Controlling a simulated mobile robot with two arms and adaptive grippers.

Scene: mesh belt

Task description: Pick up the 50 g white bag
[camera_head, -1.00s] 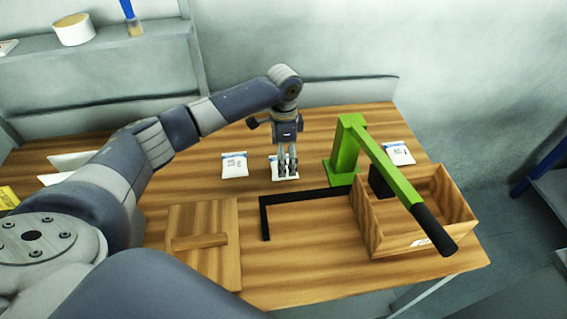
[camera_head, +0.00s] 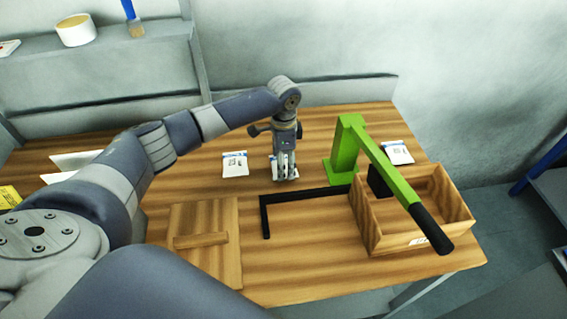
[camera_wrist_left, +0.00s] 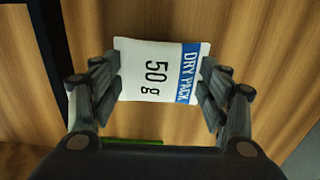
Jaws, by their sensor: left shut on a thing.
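The white bag (camera_wrist_left: 152,72) is a small packet marked "50 g" with a blue "DRY PACK" band along its right side in the wrist view. My left gripper (camera_wrist_left: 160,85) has its fingers against the bag's two opposite edges and is shut on it. In the head view the gripper (camera_head: 285,170) points down over the table, and its fingers hide most of the bag. I cannot tell whether the bag is lifted off the table. My right gripper is not in view.
A similar white bag (camera_head: 235,164) lies just left, and another (camera_head: 398,153) lies behind the wooden box (camera_head: 420,245). A green lever press (camera_head: 345,150) with a black-tipped handle stands close right. A black angled bar (camera_head: 300,194) lies in front, near a wooden board (camera_head: 203,215).

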